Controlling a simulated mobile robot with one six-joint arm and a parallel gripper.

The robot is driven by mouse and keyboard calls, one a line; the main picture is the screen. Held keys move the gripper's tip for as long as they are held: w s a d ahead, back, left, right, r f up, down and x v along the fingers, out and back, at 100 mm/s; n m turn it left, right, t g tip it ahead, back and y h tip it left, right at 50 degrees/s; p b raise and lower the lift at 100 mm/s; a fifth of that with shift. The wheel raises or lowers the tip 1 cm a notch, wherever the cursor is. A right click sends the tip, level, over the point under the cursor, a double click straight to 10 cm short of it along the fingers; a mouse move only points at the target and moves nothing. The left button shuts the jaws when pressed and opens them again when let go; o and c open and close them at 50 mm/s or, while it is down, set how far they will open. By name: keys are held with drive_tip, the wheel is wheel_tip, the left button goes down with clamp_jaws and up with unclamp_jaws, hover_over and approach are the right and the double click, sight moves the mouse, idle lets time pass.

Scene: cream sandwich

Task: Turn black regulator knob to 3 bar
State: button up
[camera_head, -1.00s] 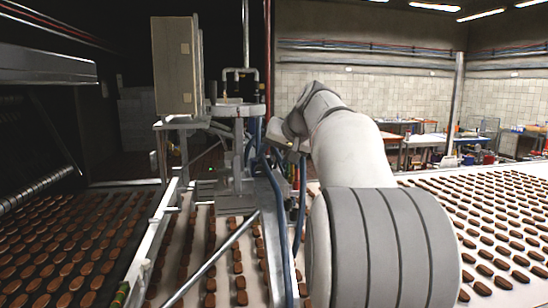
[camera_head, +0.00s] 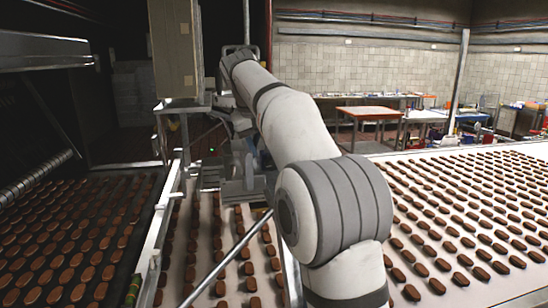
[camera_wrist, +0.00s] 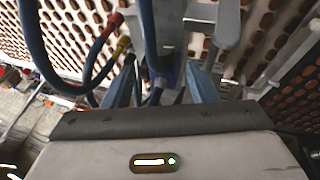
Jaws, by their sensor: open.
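My gripper shows in the wrist view (camera_wrist: 160,88) as two blue-grey fingers set apart, so it is open. Blue hoses (camera_wrist: 146,40) run down between and beside the fingers. A dark blue part (camera_wrist: 166,74) lies between the fingers, and I cannot tell whether it is the regulator. No black knob or 3 bar mark can be made out in either view. In the head view my arm reaches to the depositing machine (camera_head: 210,178), and its wrist hides much of the machine. My fingers are not clear there.
Brown biscuits lie in rows on the white conveyor (camera_head: 520,295) and on the dark conveyor at left. A beige cabinet (camera_head: 173,48) stands above the machine. A slanted metal rod (camera_head: 232,254) crosses in front. A red hose fitting (camera_wrist: 116,20) and a yellow one (camera_wrist: 124,43) are close by.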

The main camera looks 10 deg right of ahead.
drive_tip(key=x, duration=0.7)
drive_tip(key=shift+w+a+f+p, duration=0.1)
drive_tip(key=shift+a+p, duration=0.15)
drive_tip(key=shift+p, duration=0.05)
drive_tip(key=shift+c, duration=0.3)
drive_tip(key=c, duration=0.9)
